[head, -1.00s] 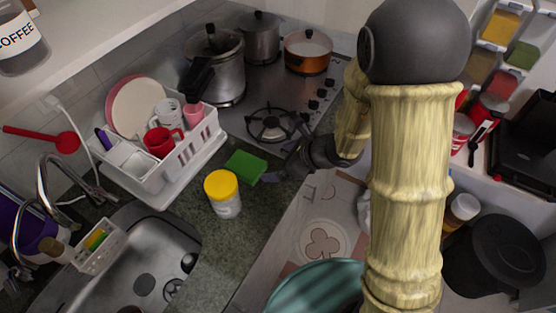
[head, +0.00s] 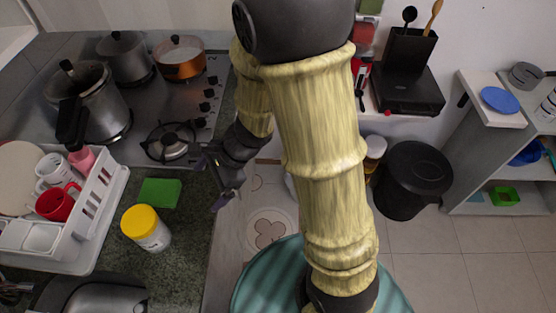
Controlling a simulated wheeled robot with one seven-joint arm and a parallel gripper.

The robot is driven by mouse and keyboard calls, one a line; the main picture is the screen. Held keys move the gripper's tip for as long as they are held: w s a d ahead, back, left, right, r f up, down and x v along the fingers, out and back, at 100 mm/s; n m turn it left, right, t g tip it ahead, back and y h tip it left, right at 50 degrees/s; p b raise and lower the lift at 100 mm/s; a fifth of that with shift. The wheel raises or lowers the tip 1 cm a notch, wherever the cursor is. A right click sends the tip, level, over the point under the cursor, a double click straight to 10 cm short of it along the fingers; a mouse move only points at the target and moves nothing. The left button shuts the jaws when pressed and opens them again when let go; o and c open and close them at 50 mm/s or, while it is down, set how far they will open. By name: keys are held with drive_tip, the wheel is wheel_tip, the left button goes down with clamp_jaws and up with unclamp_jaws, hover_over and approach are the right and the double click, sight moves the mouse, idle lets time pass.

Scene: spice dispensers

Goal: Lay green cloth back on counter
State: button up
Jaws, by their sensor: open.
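The green cloth (head: 159,193) lies flat on the dark stone counter (head: 185,240). It is between the stove and a jar with a yellow lid. My gripper (head: 217,179) is to the right of the cloth, near the counter's edge, and clearly apart from it. Its fingers are open and I see nothing between them.
The yellow-lidded jar (head: 147,228) stands just in front of the cloth. A white dish rack (head: 98,205) with cups is at the left. The stove (head: 190,100) holds several pots behind. Open floor (head: 460,270) lies at the right, with a black bin (head: 412,178).

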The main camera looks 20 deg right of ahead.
drive_tip(key=s+d+r+n+h, duration=0.1)
drive_tip(key=d+r+n+h, duration=0.1)
drive_tip(key=d+n, duration=0.6)
drive_tip(key=s+d+r+n+t+h, duration=0.1)
drive_tip(key=d+r+n+h, duration=0.1)
drive_tip(key=d+n+h, duration=0.3)
drive_tip(key=d+n, duration=0.2)
drive_tip(key=d, duration=0.1)
drive_tip(key=shift+s+d+r+n+t, duration=0.2)
drive_tip(key=shift+s+d+n+t, duration=0.1)
drive_tip(key=shift+s+n, duration=0.1)
